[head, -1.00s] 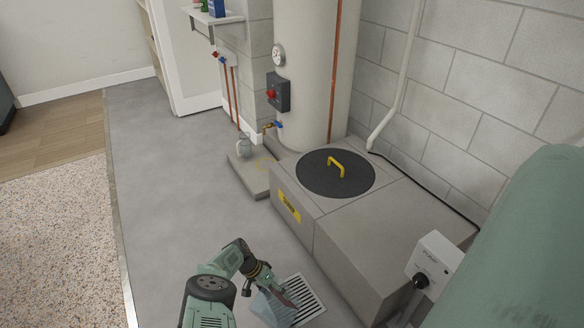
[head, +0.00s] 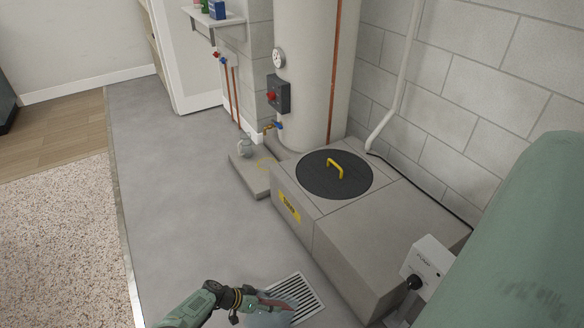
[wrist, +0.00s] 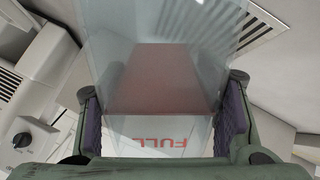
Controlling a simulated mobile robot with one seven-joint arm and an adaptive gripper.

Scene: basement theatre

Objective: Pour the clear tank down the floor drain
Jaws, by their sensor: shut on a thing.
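My gripper (wrist: 165,125) is shut on the clear tank (wrist: 165,50), with a purple pad against each side. In the wrist view the tank is see-through, with red upside-down "FULL" lettering near the gripper and a reddish-brown area inside. I cannot tell if that area is liquid. In the head view the tank (head: 268,318) shows pale blue at the bottom edge, partly cut off, in front of and overlapping the near left part of the floor drain (head: 303,290). The drain grate's slots also show at the upper right of the wrist view (wrist: 285,22). I see no stream falling.
A grey sump box (head: 350,245) with a round black lid (head: 318,181) and yellow handle stands right of the drain. A white control box (head: 430,262) is on its near right. Floor to the left is clear.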

